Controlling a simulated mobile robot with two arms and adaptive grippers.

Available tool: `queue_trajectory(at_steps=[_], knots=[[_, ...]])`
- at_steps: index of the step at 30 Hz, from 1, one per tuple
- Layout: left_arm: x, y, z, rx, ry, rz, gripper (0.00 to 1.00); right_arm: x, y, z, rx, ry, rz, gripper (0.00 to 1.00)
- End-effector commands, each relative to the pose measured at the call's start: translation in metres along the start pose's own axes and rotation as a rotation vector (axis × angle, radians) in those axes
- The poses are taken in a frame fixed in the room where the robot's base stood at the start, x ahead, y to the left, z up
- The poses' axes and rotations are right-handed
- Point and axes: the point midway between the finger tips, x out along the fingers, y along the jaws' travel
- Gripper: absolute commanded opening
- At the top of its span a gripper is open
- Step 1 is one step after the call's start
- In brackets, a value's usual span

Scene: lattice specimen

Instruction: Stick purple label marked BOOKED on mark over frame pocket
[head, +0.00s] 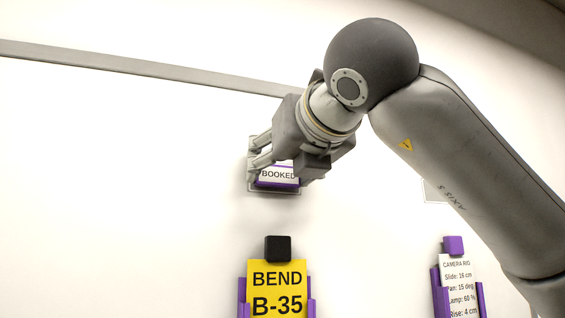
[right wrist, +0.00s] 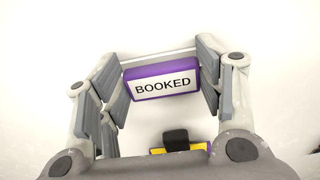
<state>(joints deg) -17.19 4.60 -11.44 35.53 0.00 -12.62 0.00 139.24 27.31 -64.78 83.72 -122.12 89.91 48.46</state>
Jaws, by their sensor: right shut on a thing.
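The purple label marked BOOKED (head: 277,184) is at the wall, over the pocket with the yellow BEND B-35 card. My right gripper (head: 256,153) is shut on the label. In the right wrist view the label (right wrist: 162,82) sits between the two fingers of my right gripper (right wrist: 160,85), its text facing the camera and slightly tilted. A thin grey outline, the mark (head: 273,193), shows around the label's lower edge. Whether the label touches the wall I cannot tell. The purple frame pocket (head: 311,298) holds the yellow card (head: 277,290). My left gripper is not in view.
A black block (head: 278,249) sits on top of the yellow card; it also shows in the right wrist view (right wrist: 176,140). To the right is another purple pocket (head: 437,291) with a CAMERA RIG card (head: 458,285) and a purple block (head: 453,245). A grey rail (head: 150,68) crosses the wall above.

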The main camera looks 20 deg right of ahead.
Motion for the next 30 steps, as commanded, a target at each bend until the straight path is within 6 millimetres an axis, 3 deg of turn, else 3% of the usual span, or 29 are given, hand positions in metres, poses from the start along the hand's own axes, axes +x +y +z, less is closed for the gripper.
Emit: queue_trajectory(at_steps=[28, 30], knots=[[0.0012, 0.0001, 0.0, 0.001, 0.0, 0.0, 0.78, 0.0078, -0.0009, 0.0015, 0.002, -0.004, -0.002, 0.41], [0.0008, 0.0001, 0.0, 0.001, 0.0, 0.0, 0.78, 0.0077, -0.001, 0.0021, 0.002, -0.004, -0.002, 0.37]])
